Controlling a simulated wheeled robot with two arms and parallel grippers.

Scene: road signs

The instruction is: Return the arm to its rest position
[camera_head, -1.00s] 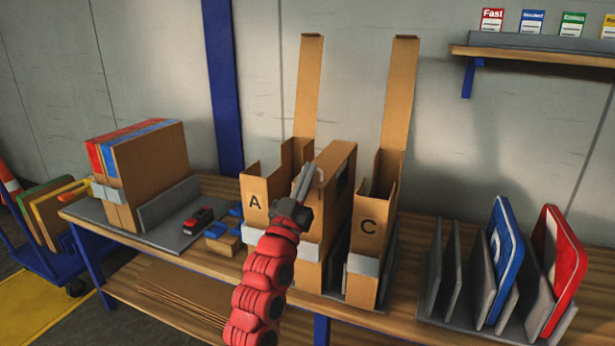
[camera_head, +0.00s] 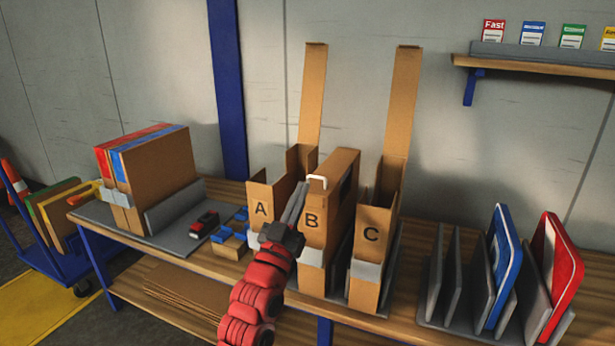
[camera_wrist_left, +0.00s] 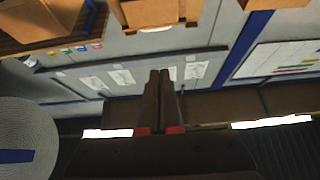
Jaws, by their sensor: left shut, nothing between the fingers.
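My left arm comes up from the bottom middle of the head view, red and jointed. Its gripper (camera_head: 294,205) is shut and empty, in front of the cardboard boxes marked A and B. In the left wrist view the gripper's dark fingers (camera_wrist_left: 159,85) lie together with nothing between them. That view points toward the wall and ceiling. Box B (camera_head: 329,210) is closed, with a white handle on top, and stands between the open boxes A (camera_head: 261,208) and C (camera_head: 370,235). My right gripper is in neither view.
The boxes stand on a wooden table (camera_head: 412,255). A rack of blue (camera_head: 503,270) and red (camera_head: 556,275) signs is at the right. Packed boxes (camera_head: 158,175), a red-black tool (camera_head: 203,223) and blue pieces are at the left. A wall shelf (camera_head: 540,63) hangs at upper right.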

